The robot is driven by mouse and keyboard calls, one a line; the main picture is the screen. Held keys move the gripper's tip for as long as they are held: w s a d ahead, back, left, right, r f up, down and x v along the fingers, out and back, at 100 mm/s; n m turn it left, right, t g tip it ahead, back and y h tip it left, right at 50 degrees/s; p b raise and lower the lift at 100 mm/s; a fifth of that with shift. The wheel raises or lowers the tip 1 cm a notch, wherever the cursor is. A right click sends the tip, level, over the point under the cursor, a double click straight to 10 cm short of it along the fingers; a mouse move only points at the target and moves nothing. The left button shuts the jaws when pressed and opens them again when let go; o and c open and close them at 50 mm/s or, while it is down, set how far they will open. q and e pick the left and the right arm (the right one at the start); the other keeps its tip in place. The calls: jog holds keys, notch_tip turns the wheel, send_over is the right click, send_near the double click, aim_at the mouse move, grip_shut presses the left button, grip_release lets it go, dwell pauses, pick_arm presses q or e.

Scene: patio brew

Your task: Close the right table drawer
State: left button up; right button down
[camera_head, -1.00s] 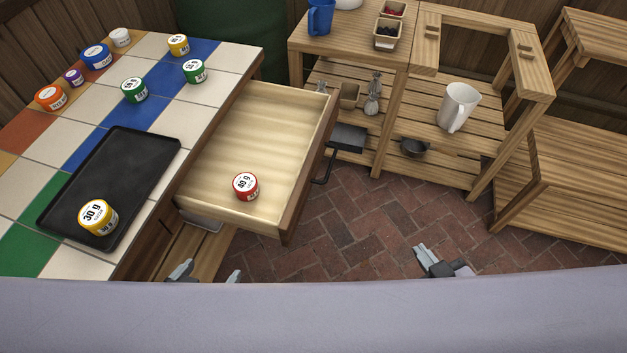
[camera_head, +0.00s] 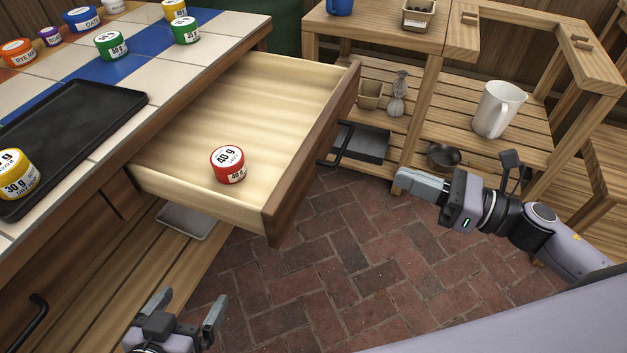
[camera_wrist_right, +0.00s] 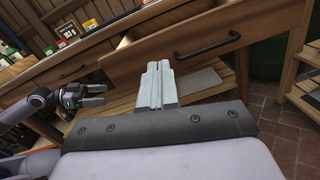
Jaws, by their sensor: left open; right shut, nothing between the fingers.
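The right table drawer (camera_head: 240,130) is pulled well out of the tiled table in the head view. A red-lidded 40 g jar (camera_head: 228,164) stands inside it. Its dark handle (camera_head: 342,148) is on the front panel, to the left of my right gripper (camera_head: 400,184), which is shut and empty, apart from the handle. In the right wrist view, the drawer front with its handle (camera_wrist_right: 208,46) lies beyond the shut fingers (camera_wrist_right: 156,68). My left gripper (camera_head: 188,302) is open and empty, low at the bottom left, below the drawer; it also shows in the right wrist view (camera_wrist_right: 108,94).
A black tray (camera_head: 100,105) with a yellow 30 g jar (camera_head: 16,174) lies on the tabletop (camera_head: 200,60). Several jars stand behind it. A wooden shelf with a white pitcher (camera_head: 498,108) stands at the back right. The brick floor (camera_head: 330,250) before the drawer is clear.

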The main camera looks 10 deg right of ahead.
jog(key=f+n+g, duration=0.1)
jog(key=n+g, duration=0.1)
jog(key=n, duration=0.1)
send_near(310, 157)
jog(key=shift+y, duration=0.3)
jog(key=x, duration=0.5)
jog(key=shift+w+f, duration=0.1)
jog(key=shift+f, duration=0.25)
jog(key=shift+w+a, duration=0.35)
jog(key=shift+a, duration=0.15)
pick_arm(q)
jog(key=shift+s+a+f, duration=0.1)
jog(key=shift+a+f, duration=0.05)
jog(key=shift+f, duration=0.25)
jog(key=shift+s+a+f, duration=0.1)
jog(key=shift+f, duration=0.3)
pick_arm(e)
jog(key=shift+w+a, duration=0.15)
jog(key=shift+a, duration=0.05)
jog(key=shift+a, duration=0.1)
